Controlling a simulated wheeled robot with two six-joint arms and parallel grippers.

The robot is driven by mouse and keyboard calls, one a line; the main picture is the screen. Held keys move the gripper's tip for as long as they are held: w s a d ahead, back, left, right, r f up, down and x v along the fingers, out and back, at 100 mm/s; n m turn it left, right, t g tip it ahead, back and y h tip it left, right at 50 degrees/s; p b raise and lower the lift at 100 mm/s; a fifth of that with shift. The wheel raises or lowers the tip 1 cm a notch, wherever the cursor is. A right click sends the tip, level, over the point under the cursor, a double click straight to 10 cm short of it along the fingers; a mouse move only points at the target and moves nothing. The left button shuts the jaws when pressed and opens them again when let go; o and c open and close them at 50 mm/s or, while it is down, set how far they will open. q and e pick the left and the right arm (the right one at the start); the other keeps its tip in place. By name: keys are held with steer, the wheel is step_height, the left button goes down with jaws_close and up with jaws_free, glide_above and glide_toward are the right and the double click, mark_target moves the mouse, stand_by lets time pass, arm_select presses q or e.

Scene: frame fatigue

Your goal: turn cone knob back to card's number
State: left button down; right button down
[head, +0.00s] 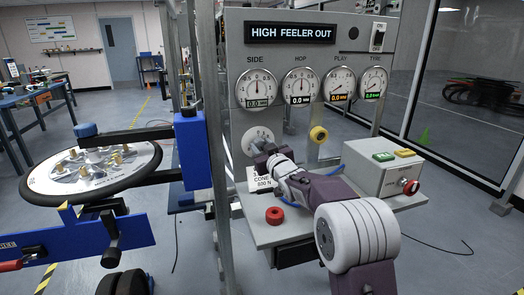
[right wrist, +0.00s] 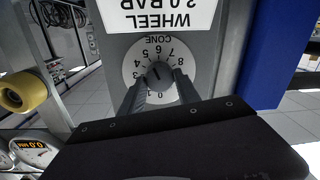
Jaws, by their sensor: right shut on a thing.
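The cone knob (right wrist: 154,82) is a small dark knob on a round white dial (right wrist: 131,66) with numbers around it and the word CONE. My right gripper (right wrist: 153,93) is shut on the knob, one finger on each side. The knob's light mark seems to point near 5, but I cannot read it surely. In the head view the dial (head: 251,134) is on the grey panel, with my right gripper (head: 262,148) at its lower part. A white card (head: 262,182) reading CONE and perhaps 030 N is partly hidden by the gripper.
Four gauges sit above on the panel (head: 305,55). A yellow roller (head: 318,134) is right of the dial. A red knob (head: 274,215) and a box with buttons (head: 385,172) stand on the shelf. A wheel (head: 92,170) lies on a blue stand at left.

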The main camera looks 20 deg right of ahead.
steer(key=n+b, duration=0.2)
steer(key=n, duration=0.2)
steer(key=shift+a+f, duration=0.1)
steer(key=shift+f, duration=0.05)
steer(key=shift+n+b, duration=1.05)
steer(key=shift+n, duration=0.45)
steer(key=c, duration=0.9)
jaws_free()
steer(key=shift+s, duration=0.1)
